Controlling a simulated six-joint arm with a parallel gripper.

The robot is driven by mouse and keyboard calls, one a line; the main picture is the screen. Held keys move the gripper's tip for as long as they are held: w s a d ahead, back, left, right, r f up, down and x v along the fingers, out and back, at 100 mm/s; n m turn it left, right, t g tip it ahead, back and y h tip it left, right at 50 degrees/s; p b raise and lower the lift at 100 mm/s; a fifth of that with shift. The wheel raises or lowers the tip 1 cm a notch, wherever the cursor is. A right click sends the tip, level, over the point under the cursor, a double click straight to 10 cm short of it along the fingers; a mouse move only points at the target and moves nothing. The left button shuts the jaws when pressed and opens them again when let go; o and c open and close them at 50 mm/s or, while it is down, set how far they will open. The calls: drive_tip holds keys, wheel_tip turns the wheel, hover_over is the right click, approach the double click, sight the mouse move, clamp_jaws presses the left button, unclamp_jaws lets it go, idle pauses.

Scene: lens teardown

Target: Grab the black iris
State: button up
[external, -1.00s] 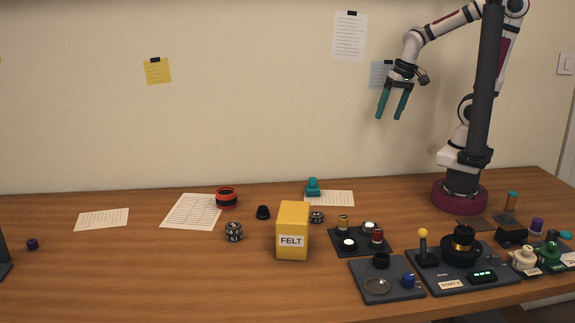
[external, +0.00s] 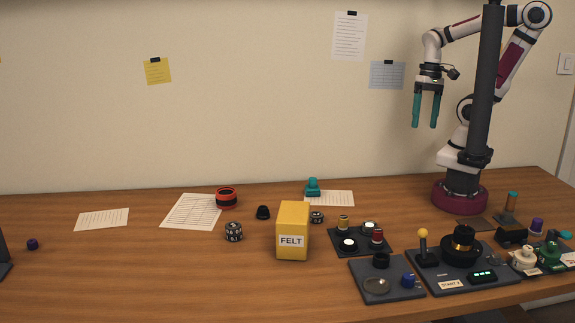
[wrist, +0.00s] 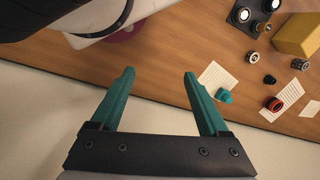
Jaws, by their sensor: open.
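My gripper (external: 424,125) hangs open and empty, pointing down, high above the back right of the table; its teal fingers also show in the wrist view (wrist: 159,73). Several dark parts could be the black iris, and I cannot tell which is it. A small plain black tapered piece (external: 263,212) stands on the table left of the yellow box; it shows in the wrist view too (wrist: 270,79). Two black rings with light markings stand beside the box, one left (external: 234,232), one right (external: 317,217).
The yellow FELT box (external: 293,230) stands tall mid-table. A red-and-black ring (external: 226,197) and a teal stamp-like piece (external: 312,187) are at the back. Trays and small parts crowd the right. A dark upright post (external: 488,100) stands near my arm. The left table is mostly clear.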

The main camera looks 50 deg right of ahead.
idle(0.4)
drive_tip(key=shift+o, duration=0.7)
drive_tip(key=shift+a, duration=0.1)
drive_tip(key=w+a+f+m+g+y, duration=0.1)
drive_tip(key=w+a+f+g+y, duration=0.25)
drive_tip(key=w+a, duration=0.55)
drive_tip(key=w+a+f+m+g+y, duration=0.1)
drive_tip(key=w+a+f+g+y, duration=0.25)
drive_tip(key=a, duration=0.85)
drive_tip(key=m+g, duration=0.1)
drive_tip(key=g, duration=0.1)
approach(348, 240)
drive_tip(key=shift+y, duration=0.4)
drive_tip(key=x, duration=0.9)
drive_tip(key=shift+s+d+f, duration=0.15)
drive_tip(key=shift+d+f, duration=0.05)
drive_tip(key=shift+f, duration=0.05)
clamp_jaws()
